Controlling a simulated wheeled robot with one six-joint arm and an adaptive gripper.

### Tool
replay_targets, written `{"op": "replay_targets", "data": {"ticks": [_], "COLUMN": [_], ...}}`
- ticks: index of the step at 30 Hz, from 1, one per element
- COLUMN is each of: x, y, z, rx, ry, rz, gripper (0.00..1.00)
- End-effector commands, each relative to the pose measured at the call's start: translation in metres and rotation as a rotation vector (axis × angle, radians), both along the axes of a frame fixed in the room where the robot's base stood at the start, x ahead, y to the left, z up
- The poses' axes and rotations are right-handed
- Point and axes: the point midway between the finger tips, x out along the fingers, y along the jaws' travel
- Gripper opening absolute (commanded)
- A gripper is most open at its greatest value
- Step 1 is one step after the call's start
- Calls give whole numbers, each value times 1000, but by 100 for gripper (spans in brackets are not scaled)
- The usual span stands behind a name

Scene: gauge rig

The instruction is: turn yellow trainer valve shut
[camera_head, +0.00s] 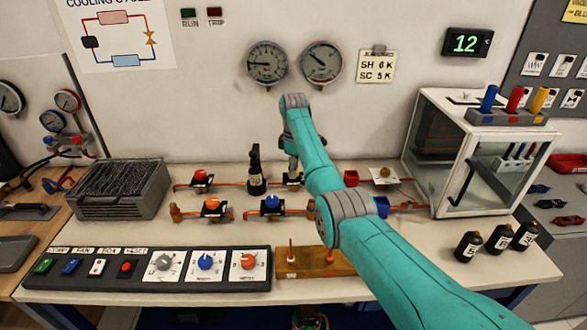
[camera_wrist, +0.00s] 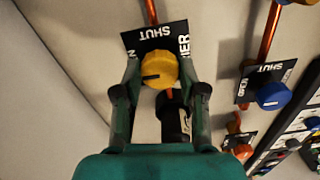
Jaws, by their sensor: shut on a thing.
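The yellow trainer valve knob (camera_wrist: 158,70) shows in the wrist view, on a black plate (camera_wrist: 140,38) with the word SHUT and a partly hidden label. A dark pointer line on the knob points to the left in that view. My gripper (camera_wrist: 160,82) has its two fingers on either side of the knob and is shut on it. In the head view my teal arm reaches to the back of the bench, and my gripper (camera_head: 292,165) is small there; the yellow knob is hidden behind it.
A blue valve knob (camera_wrist: 272,96) and an orange one (camera_wrist: 242,152) are to the right in the wrist view. A black bottle (camera_head: 256,172) stands left of my gripper. A glass case (camera_head: 432,205) stands right, a finned grey unit (camera_head: 120,190) left. Dark bottles (camera_head: 468,246) stand front right.

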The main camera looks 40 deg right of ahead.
Motion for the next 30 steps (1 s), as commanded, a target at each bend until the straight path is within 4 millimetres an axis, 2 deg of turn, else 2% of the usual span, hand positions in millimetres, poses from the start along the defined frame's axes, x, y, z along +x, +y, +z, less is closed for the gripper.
{"op": "replay_targets", "data": {"ticks": [11,30], "x": [0,0], "y": [0,0], "z": [0,0], "rx": [0,0], "ry": [0,0], "rz": [-129,-715], "gripper": [6,6]}}
